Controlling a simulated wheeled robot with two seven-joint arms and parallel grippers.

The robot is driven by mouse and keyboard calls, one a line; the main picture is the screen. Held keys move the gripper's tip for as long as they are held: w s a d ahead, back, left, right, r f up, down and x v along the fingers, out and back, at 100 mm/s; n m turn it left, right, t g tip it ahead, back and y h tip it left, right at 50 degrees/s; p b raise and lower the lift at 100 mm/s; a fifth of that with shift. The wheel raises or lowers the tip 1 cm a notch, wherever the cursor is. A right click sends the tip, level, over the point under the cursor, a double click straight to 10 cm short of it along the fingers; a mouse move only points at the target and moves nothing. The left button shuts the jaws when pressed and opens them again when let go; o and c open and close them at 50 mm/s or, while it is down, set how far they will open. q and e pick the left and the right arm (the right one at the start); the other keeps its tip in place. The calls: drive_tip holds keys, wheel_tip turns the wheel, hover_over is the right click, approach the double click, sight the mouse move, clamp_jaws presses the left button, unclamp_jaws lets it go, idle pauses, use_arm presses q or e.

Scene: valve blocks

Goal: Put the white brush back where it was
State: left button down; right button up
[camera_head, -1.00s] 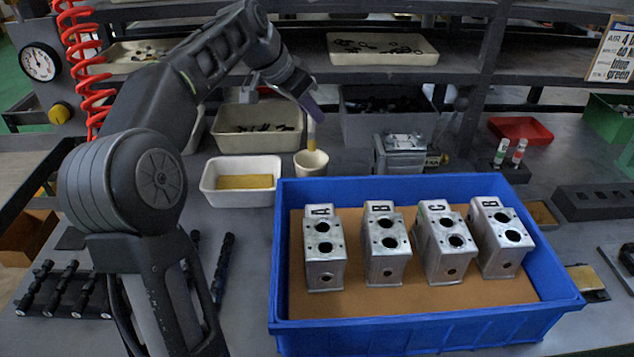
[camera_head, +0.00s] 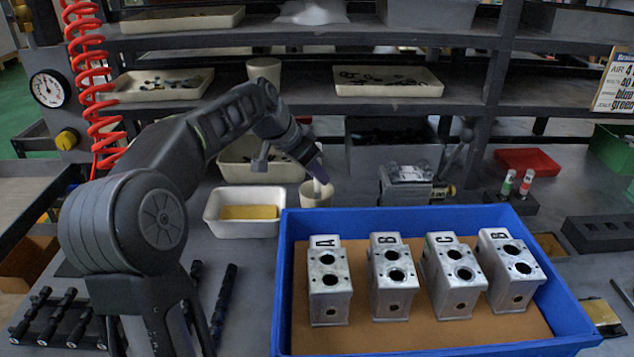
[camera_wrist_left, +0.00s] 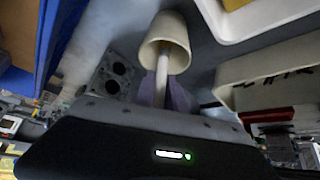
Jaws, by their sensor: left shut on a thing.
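My left gripper (camera_head: 318,172) is shut on the white brush (camera_wrist_left: 162,64), at the back of the bench. In the left wrist view the pale shaft runs from between the purple fingers (camera_wrist_left: 163,92) into the mouth of a cream cup (camera_wrist_left: 167,30). In the head view the cup (camera_head: 316,197) stands just behind the blue crate, and the brush's lower part (camera_head: 318,187) reaches into its opening. The brush's lower end is hidden inside the cup, so I cannot tell if it touches the bottom. My right gripper is not in view.
The blue crate (camera_head: 425,347) holds several metal valve blocks (camera_head: 329,280) close in front of the cup. A white tray with a yellow sponge (camera_head: 248,212) stands left of it. A metal fixture (camera_head: 407,185) stands to the right. Shelves (camera_head: 290,105) rise behind.

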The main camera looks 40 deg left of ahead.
use_arm(q)
drive_tip(key=shift+f, duration=1.15)
drive_tip(key=shift+f, duration=0.15)
drive_tip(key=c, duration=1.7)
unclamp_jaws()
